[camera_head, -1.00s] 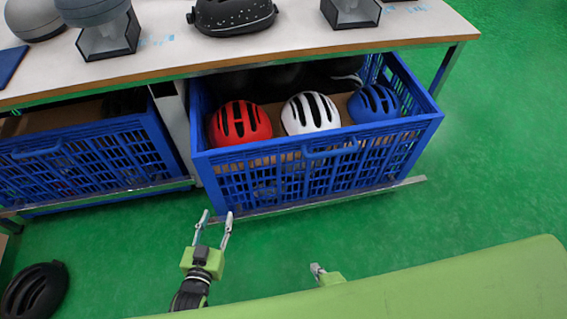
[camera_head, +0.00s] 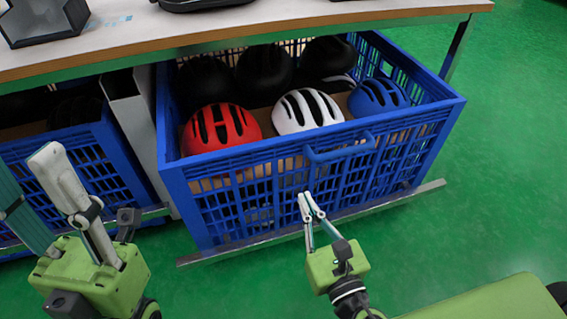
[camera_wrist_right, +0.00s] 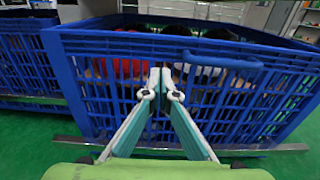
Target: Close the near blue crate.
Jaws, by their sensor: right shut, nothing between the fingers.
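The near blue crate (camera_head: 262,159) is pulled out from under the table, open at the top. It holds a red helmet (camera_head: 221,127), a white helmet (camera_head: 306,110), a blue helmet (camera_head: 378,97) and dark helmets behind. Its handle (camera_head: 340,152) is a raised bar on the front rim, also in the wrist view (camera_wrist_right: 222,59). My right gripper (camera_head: 308,202) is shut and empty in front of the crate's front wall, below and left of the handle. I cannot tell whether its tips touch the wall. My left gripper (camera_head: 30,180) is open and empty at the left, before the other crate.
The tabletop (camera_head: 235,32) overhangs the back of the near crate. A metal rail (camera_head: 225,251) runs along the floor below it. Green floor (camera_head: 500,200) is clear at right.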

